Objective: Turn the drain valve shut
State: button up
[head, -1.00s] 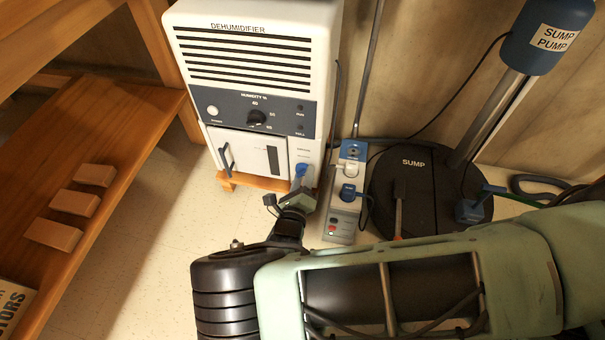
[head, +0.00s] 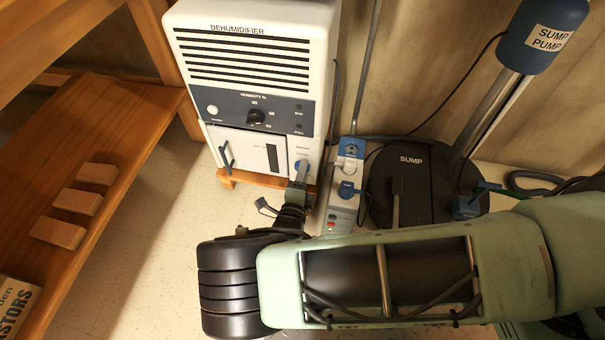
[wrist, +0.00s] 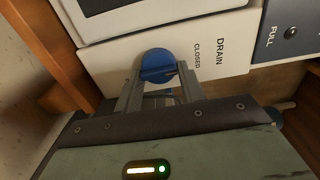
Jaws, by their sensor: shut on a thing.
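The drain valve (wrist: 158,60) is a round blue knob with a raised grip bar, low on the front of the white dehumidifier (head: 320,130). In the wrist view, the label beside it reads DRAIN and CLOSED, and the bar runs roughly sideways in the picture, towards that label. My gripper (wrist: 158,76) is shut on the bar, one finger on each side. In the head view, my gripper (head: 301,172) reaches up to the dehumidifier's lower right corner, and a little of the blue knob shows past its fingertips.
A power strip (head: 341,193) with plugs stands just right of my gripper, and a dark round sump lid (head: 411,200) lies beyond it. A wooden shelf (head: 125,125) with several small blocks is at the left. Bare floor (head: 160,235) lies between shelf and dehumidifier.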

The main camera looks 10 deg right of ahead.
dwell(0.4)
jog(key=o, duration=0.7)
jog(key=p+v, duration=0.4)
jog(key=v, duration=1.3)
jog(key=shift+s, duration=0.25)
jog(key=shift+a, duration=0.1)
